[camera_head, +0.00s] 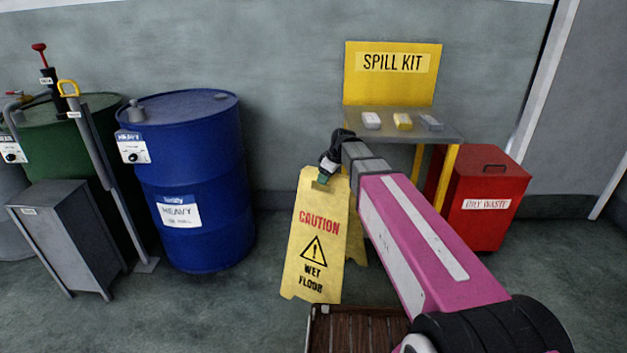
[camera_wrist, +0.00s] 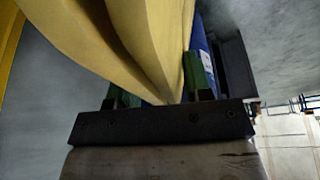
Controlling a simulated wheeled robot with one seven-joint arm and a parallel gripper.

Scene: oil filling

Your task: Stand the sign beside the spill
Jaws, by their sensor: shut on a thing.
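The yellow caution sign (camera_head: 317,245), lettered "CAUTION WET FLOOR", hangs or stands upright, slightly tilted, in the middle of the head view. My gripper (camera_head: 323,177) is at its top edge. In the wrist view, the green fingers of my gripper (camera_wrist: 160,88) close on the sign's yellow top (camera_wrist: 130,45). I cannot tell whether the sign's feet touch the floor. No spill is visible in these views.
A blue drum (camera_head: 190,190) stands left of the sign. Behind are the spill kit table (camera_head: 440,128) with small blocks and a red oily waste bin (camera_head: 490,200). A brown slatted pallet or crate (camera_head: 358,330) lies at the front. Grey floor is clear left of the sign.

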